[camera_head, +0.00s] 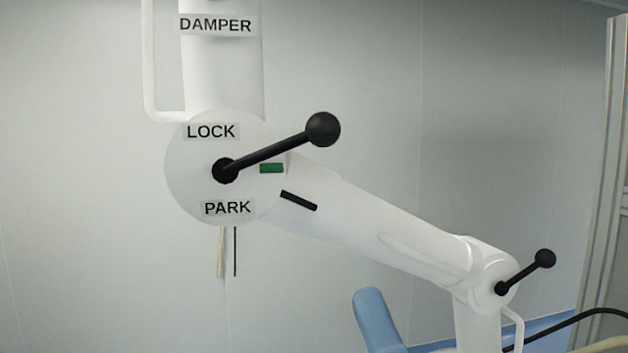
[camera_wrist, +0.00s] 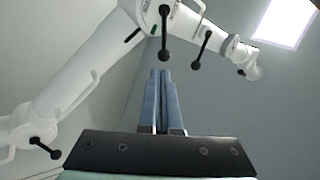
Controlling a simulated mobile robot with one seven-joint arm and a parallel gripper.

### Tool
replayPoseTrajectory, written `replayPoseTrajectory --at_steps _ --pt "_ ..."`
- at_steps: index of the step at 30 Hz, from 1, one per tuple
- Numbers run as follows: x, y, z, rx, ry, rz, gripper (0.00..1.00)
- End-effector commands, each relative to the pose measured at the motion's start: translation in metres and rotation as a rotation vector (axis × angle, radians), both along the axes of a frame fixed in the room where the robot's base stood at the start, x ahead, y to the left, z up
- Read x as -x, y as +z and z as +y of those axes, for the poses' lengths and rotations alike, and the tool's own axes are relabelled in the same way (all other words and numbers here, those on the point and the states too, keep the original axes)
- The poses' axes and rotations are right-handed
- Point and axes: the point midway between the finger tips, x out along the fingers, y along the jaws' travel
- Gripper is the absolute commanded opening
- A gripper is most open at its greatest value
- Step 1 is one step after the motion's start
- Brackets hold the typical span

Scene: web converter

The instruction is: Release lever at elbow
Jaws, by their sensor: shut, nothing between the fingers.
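The elbow joint is a white disc (camera_head: 190,195) with LOCK and PARK labels. Its black lever (camera_head: 265,152) runs from the hub up and right to a ball end. The lever points to the right, nearer LOCK, above a green mark (camera_head: 271,168); a black mark (camera_head: 299,200) lies lower. In the wrist view the elbow lever (camera_wrist: 164,35) hangs down, ball lowest. My gripper (camera_wrist: 160,73) has blue fingers shut together and empty. Their tips appear just below the ball, with no contact visible; depth is unclear. I cannot identify my gripper surely in the head view.
A second black lever (camera_head: 525,272) is on the lower-right joint. The white forearm (camera_head: 365,215) slopes down to it. A blue rounded shape (camera_head: 374,315) stands at the bottom edge; its identity is unclear. Further levers (camera_wrist: 202,48) show in the wrist view. Open room surrounds the disc's left side.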

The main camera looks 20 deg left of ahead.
Motion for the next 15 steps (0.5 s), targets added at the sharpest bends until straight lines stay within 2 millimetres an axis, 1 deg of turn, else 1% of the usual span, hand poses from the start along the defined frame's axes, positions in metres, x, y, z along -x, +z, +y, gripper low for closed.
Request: replayPoseTrajectory --at_steps 1,6,15 --pt "0.0028 -0.0030 -0.0009 -0.023 0.030 0.014 0.00" --pt "0.0081 -0.0039 -0.0013 -0.060 0.081 0.030 0.00" --pt "0.0083 -0.0033 -0.0010 -0.061 0.083 0.030 0.00"
